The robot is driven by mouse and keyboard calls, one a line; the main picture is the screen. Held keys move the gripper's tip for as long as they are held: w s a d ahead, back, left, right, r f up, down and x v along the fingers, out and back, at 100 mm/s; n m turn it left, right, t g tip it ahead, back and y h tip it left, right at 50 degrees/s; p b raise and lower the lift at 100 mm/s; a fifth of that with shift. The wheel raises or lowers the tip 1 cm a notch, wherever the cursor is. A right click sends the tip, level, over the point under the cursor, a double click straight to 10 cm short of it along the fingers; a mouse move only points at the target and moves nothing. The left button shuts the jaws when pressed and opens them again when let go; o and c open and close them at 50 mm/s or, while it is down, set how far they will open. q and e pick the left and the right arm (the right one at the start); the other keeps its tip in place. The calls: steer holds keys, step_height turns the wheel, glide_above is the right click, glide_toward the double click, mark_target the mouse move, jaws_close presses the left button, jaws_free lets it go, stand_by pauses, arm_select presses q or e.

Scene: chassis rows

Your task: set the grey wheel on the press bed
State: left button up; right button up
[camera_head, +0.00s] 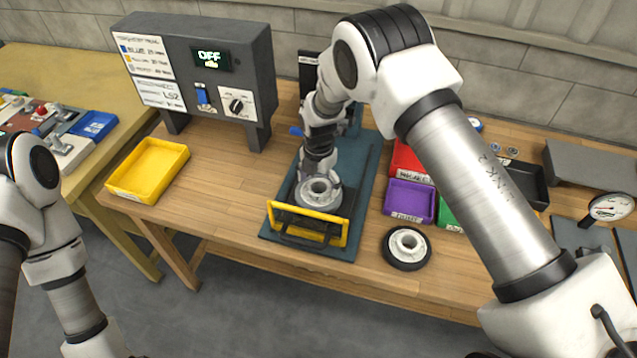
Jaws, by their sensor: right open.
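The grey wheel (319,194) lies flat on the press, behind the yellow guard bar (306,222) at the front. The teal press base (366,180) shows around it. My right gripper (318,172) points down just above and behind the wheel; its jaws are open. My right arm hides much of the press column, and I cannot tell whether the fingers touch the wheel. My left arm shows at the left edge, but its gripper is out of view.
A wheel with a black tyre (407,248) lies right of the press. Red (409,160), purple (409,202) and green bins stand beyond it. A yellow tray (148,170) and a control box reading OFF (195,75) stand left. A dial gauge (610,208) is far right.

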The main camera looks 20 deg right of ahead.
step_height(320, 180, up, 12)
steer(key=shift+f, duration=0.15)
stand_by(0.4)
